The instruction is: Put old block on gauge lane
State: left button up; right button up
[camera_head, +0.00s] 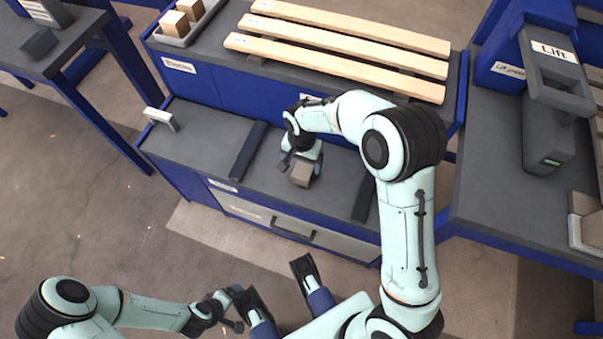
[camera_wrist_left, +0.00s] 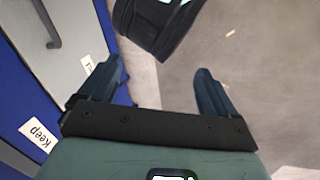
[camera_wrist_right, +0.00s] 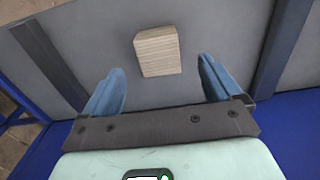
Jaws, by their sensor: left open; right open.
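A small wooden block (camera_head: 302,173) lies on the grey lower bench top between two dark raised strips. It also shows in the right wrist view (camera_wrist_right: 158,51), ahead of the fingertips and roughly midway between them. My right gripper (camera_head: 300,160) is open and empty just behind the block, apart from it in the right wrist view. My left gripper (camera_wrist_left: 160,85) is open and empty over the floor in front of the bench, close to a drawer front. Which surface is the gauge lane I cannot tell.
Dark strips (camera_head: 249,151) and (camera_head: 364,196) divide the lower bench. Pale slats (camera_head: 335,40) lie on the raised shelf behind. A tray (camera_head: 190,38) with wooden blocks stands at the back left. A grey lift unit (camera_head: 553,110) stands at right. The lower bench's left part is mostly clear.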

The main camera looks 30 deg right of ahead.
aim_at(303, 171)
notch_tip(303, 171, down, 7)
jog(key=shift+d+r+b, duration=0.1)
jog(key=shift+d+b, duration=0.05)
jog(key=shift+b, duration=0.85)
pick_arm(q)
jog(key=shift+t+y, duration=0.3)
jog(key=shift+t, duration=0.2)
jog(key=w, duration=0.1)
jog(key=w+a+f, duration=0.1)
jog(key=w+f, duration=0.1)
jog(key=shift+w+a+f, duration=0.15)
jog(key=shift+w+a, duration=0.1)
jog(key=shift+a, duration=0.15)
pick_arm(e)
jog(key=shift+r, duration=0.1)
jog(key=c, duration=1.2)
jog(key=shift+r, duration=0.15)
